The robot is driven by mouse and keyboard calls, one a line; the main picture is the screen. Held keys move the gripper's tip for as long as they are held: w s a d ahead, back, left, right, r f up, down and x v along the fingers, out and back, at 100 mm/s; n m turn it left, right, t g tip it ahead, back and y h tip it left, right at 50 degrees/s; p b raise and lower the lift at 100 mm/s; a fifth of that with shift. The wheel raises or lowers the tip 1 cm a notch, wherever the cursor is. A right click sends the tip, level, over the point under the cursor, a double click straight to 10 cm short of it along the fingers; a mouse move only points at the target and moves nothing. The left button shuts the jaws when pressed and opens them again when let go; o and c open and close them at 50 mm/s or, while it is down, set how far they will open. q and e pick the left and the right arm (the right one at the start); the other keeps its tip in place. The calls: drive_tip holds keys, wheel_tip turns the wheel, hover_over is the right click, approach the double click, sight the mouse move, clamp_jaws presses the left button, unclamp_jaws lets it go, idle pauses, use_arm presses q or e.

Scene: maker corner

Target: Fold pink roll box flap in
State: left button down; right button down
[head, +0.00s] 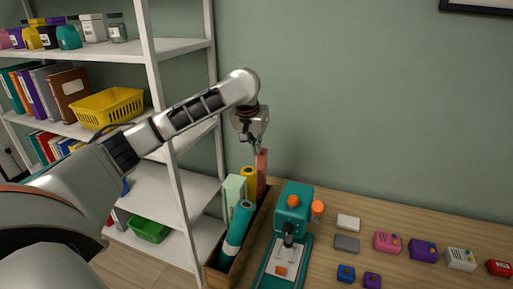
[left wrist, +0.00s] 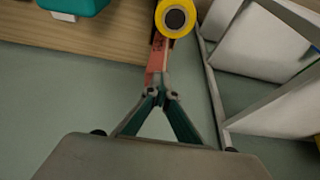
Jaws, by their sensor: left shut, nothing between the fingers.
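The pink roll box (head: 262,166) stands upright at the far end of a narrow wooden crate (head: 264,217). It also shows in the left wrist view (left wrist: 157,55), just beyond my fingertips. My left gripper (head: 257,151) points down at the top of the pink box. In the left wrist view its fingertips (left wrist: 160,88) are together and empty, at or very near the box's end. I cannot tell whether they touch it. The flap is too small to make out clearly. My right gripper is in neither view.
The crate also holds a yellow roll (head: 249,178), a pale green box (head: 234,190) and a leaning teal roll (head: 238,225). A teal machine (head: 292,212) stands right of it on the wooden table (head: 410,212). White shelving (head: 182,150) stands close on the left.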

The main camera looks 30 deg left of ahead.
use_arm(q)
drive_tip(key=c, duration=2)
unclamp_jaws()
drive_tip(key=shift+r, duration=0.1)
drive_tip(key=v, duration=1.2)
drive_tip(key=shift+s, duration=0.1)
